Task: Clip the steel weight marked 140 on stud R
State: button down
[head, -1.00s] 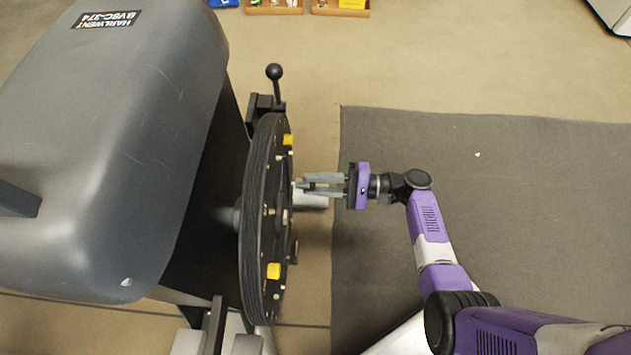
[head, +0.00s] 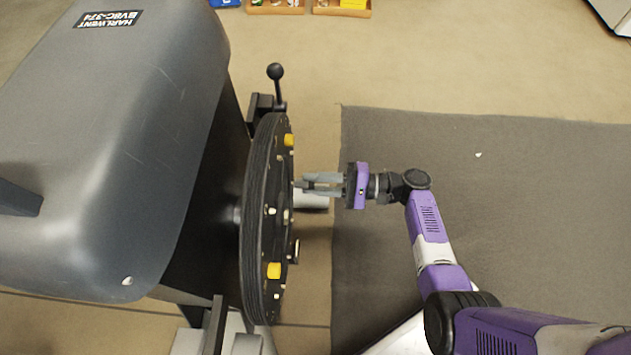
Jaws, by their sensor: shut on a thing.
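A black flywheel (head: 257,215) stands nearly edge-on at the left centre, with several small pale studs, such as one stud (head: 270,210), on its right face. I cannot read any letter, so stud R cannot be singled out. My gripper (head: 303,185) reaches left toward this face at about mid-height, its fingers level. It is shut on a small grey piece (head: 297,185) at its fingertips, seemingly the steel weight; the mark 140 is not legible. The piece is close to the wheel face; I cannot tell whether it touches.
Yellow blocks (head: 274,270) sit on the wheel face above and below my gripper. A grey machine housing (head: 110,150) fills the left. A black ball-ended lever (head: 275,72) stands behind the wheel. Orange trays (head: 342,10) lie on the far floor. A dark mat (head: 540,200) covers the right.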

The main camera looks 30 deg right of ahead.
jog(key=shift+w+a, duration=0.2)
jog(key=shift+a, duration=0.1)
dwell(0.4)
jog(key=c, duration=1.1)
grip_release()
jog(key=shift+c, duration=0.2)
jog(key=shift+d, duration=0.1)
jog(key=p+v, duration=0.1)
jog(key=v, duration=0.6)
jog(key=shift+s+d+p, duration=0.25)
jog(key=shift+p, duration=0.1)
jog(key=shift+w, duration=0.1)
